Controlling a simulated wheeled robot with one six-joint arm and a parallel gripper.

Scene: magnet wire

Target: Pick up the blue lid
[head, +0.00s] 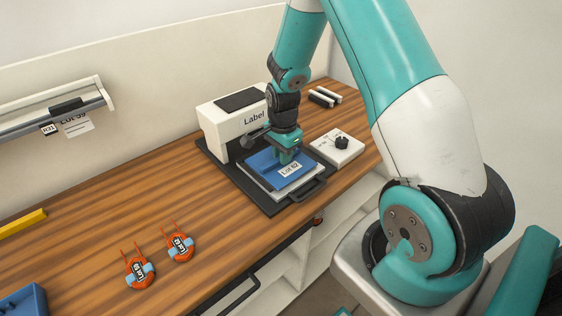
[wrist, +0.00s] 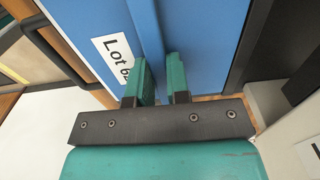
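The blue lid (head: 262,164) lies flat on a pale base on the dark platform of the label machine, with a white "Lot 62" label on it. In the wrist view the blue lid (wrist: 205,40) fills the upper middle, with a raised blue ridge running down between my fingers. My gripper (head: 288,155) is down at the lid's far right part. In the wrist view my gripper (wrist: 161,75) has its two green fingers close together, one on each side of the ridge, with little gap showing. The fingertips' contact is partly hidden.
The white label machine (head: 225,118) stands just behind the lid. A white box with a black knob (head: 341,143) is to the right. Two orange labelled pieces (head: 140,271) lie front left. A blue tray (head: 25,303) is at the lower left. The left middle of the wooden bench (head: 95,235) is clear.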

